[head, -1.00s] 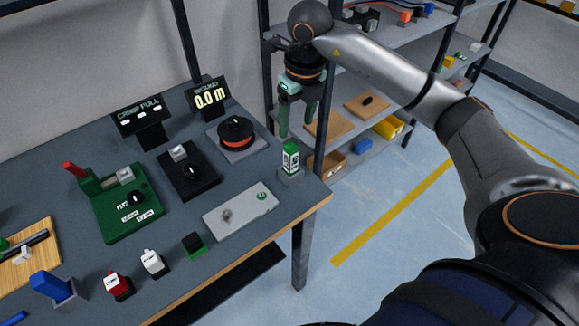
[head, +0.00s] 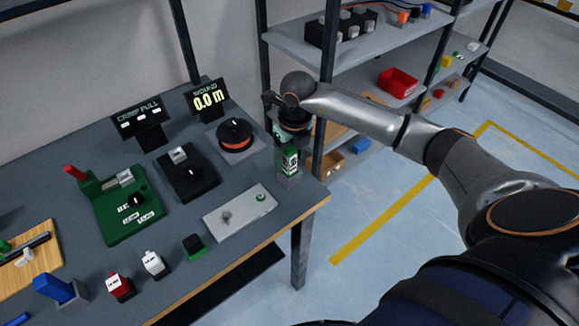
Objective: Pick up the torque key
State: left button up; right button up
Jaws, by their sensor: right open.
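A green block with a white label (head: 289,163), possibly the torque key, stands upright in a small grey holder (head: 288,181) at the right corner of the workbench. No name on it can be read. My right gripper (head: 290,142) points down right at the top of this block and is open. Its fingers are small and partly hidden, so I cannot tell whether they are on both sides of the block. My left gripper is not in view.
A grey plate with a green button (head: 240,213), a spool with orange winding (head: 236,134) and a black knob box (head: 188,174) stand nearby on the bench. Small labelled blocks line the front edge. A shelf rack (head: 322,110) is close behind my right gripper.

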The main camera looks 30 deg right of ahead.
grip_shut()
dwell(0.5)
jog(key=shift+r, duration=0.1)
dwell(0.8)
